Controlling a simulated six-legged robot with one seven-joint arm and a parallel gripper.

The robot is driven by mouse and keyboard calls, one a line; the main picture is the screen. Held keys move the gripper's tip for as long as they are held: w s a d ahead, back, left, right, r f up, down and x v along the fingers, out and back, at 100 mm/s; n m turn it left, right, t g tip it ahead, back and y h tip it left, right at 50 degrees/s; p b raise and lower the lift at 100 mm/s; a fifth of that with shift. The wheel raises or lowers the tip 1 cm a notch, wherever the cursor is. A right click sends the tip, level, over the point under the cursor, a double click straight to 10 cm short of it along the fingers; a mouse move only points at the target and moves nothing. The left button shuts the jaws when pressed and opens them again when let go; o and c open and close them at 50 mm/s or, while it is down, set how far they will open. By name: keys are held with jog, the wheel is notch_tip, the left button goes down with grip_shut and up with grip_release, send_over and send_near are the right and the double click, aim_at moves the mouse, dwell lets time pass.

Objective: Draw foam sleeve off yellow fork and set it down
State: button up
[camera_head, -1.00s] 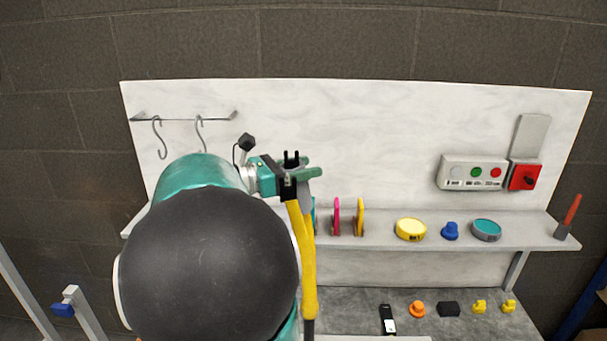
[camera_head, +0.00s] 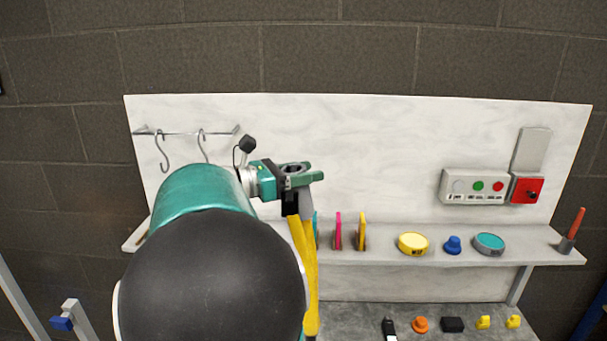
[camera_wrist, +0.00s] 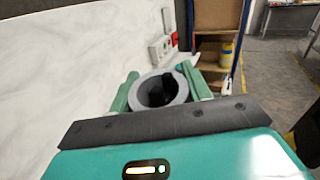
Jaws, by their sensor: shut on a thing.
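My gripper (camera_head: 300,177) is shut on a grey foam sleeve (camera_head: 306,204) at the top of the yellow fork (camera_head: 304,262). The fork stands upright with its legs pointing up in front of the white panel. A black end piece (camera_head: 290,203) tops its left leg. The sleeve's lower part shows just below my fingers. In the wrist view the sleeve (camera_wrist: 184,90) is an open grey ring between my green fingers, with something black inside its hole. How much of the fork is still inside is unclear. My arm hides part of the fork.
A grey shelf (camera_head: 380,255) behind the fork holds pink and yellow discs, a yellow tin (camera_head: 413,243), a blue knob (camera_head: 453,244) and a teal tin (camera_head: 489,243). Small parts lie on the lower surface. Hooks (camera_head: 161,150) hang at the left; a control box (camera_head: 474,186) is at the right.

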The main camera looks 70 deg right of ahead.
jog(key=shift+r, duration=0.1)
jog(key=shift+w+a+r, duration=0.1)
jog(key=shift+w+r, duration=0.05)
jog(key=shift+r, duration=0.9)
jog(key=shift+w+a+r, duration=0.1)
jog(key=shift+r, duration=0.95)
jog(key=shift+r, duration=0.1)
jog(key=shift+w+r, duration=0.15)
jog(key=shift+r, duration=0.75)
jog(key=shift+w+r, duration=0.1)
jog(key=shift+r, duration=0.8)
jog(key=shift+r, duration=1.95)
jog(key=shift+r, duration=0.1)
jog(key=shift+r, duration=1.95)
